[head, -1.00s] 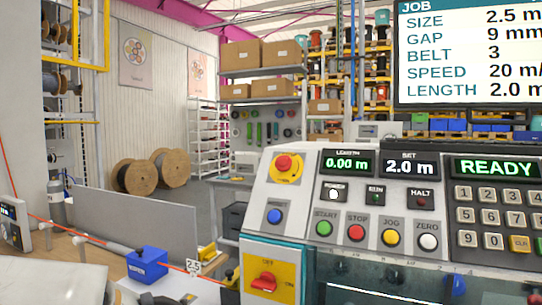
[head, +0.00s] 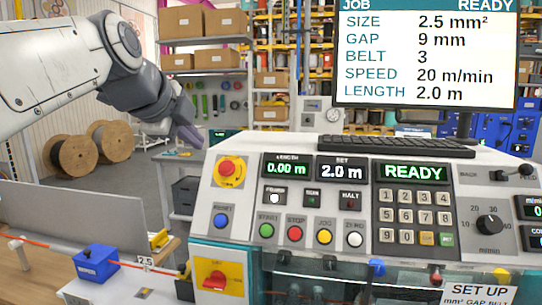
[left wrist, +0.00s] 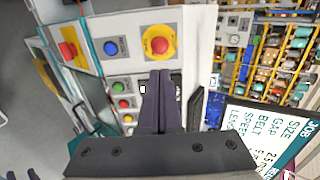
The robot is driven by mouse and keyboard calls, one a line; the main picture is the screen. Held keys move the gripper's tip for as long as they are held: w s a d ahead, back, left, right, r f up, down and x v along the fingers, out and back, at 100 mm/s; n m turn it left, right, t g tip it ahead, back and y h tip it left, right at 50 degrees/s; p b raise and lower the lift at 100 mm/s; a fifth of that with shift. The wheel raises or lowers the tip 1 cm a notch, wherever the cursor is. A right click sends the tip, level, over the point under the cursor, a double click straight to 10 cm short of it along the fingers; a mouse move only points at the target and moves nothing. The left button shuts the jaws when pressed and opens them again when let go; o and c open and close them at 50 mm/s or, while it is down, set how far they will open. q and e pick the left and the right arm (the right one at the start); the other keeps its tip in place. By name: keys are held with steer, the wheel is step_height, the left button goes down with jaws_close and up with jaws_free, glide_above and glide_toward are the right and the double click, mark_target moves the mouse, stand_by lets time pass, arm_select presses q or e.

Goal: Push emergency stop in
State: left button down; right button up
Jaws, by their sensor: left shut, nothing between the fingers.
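The emergency stop is a red mushroom button (head: 228,169) on a round yellow plate, at the upper left of the sloped control panel. It also shows in the left wrist view (left wrist: 159,45), just beyond my fingertips. My left gripper (head: 194,139) is shut and empty. In the head view it hangs above and to the left of the button, apart from it. Its dark fingers point towards the panel in the left wrist view. How far the button is pressed cannot be told.
Below the stop are a blue reset button (head: 221,221) and a red rotary switch (head: 214,280) on yellow. Start, stop, jog and zero buttons sit to the right, beside the keypad (head: 412,216). A monitor (head: 425,60) stands behind the panel. A grey plate (head: 75,218) stands at left.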

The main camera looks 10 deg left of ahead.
mark_target(225, 167)
arm_select(q)
steer(key=shift+w, duration=0.1)
steer(key=p+x, duration=0.6)
steer(key=x, duration=0.7)
steer(key=shift+w+f, duration=0.35)
